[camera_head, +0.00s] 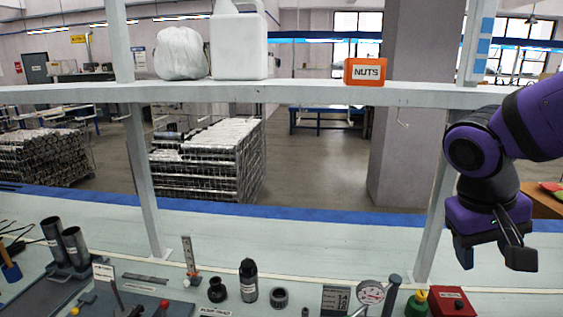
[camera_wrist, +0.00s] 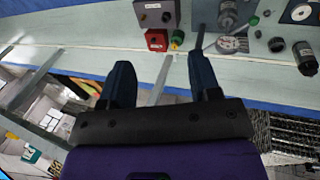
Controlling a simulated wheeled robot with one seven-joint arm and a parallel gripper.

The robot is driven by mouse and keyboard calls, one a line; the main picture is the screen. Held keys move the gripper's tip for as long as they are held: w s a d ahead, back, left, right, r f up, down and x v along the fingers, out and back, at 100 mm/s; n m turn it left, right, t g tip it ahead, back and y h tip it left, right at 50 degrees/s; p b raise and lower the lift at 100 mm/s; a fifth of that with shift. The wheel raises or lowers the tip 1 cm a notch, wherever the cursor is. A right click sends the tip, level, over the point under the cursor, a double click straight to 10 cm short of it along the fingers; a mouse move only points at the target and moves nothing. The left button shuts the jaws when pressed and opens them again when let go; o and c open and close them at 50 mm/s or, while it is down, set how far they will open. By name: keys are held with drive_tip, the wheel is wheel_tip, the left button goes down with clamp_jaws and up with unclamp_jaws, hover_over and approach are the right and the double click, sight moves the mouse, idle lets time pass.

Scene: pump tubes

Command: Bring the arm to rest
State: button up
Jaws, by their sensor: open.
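My gripper (camera_head: 496,258) hangs at the right of the head view, at the end of my purple arm, with its fingers pointing down. It is open, and nothing shows between the fingers. It is above the level of the bench items, near the right shelf post. In the wrist view my gripper (camera_wrist: 163,85) shows two dark fingers spread apart, with the bench behind them. The red box (camera_head: 452,302) on the bench lies below my gripper in the head view. It also shows beyond the fingertips in the wrist view (camera_wrist: 156,40).
A white shelf (camera_head: 290,93) on posts crosses the head view and carries a white jug (camera_head: 238,45), a bag and an orange NUTS box (camera_head: 365,72). Bottles, a gauge (camera_head: 370,292) and tubes (camera_head: 75,247) stand along the bench's front. The strip behind them is clear.

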drive_tip(key=s+r+n+t+y, duration=0.1)
drive_tip(key=s+r+t+y, duration=0.2)
drive_tip(key=s+r+t, duration=0.2)
wheel_tip(320, 180, up, 2)
drive_tip(key=shift+a+r+y, duration=0.15)
drive_tip(key=shift+r+y, duration=0.1)
drive_tip(key=shift+y, duration=0.05)
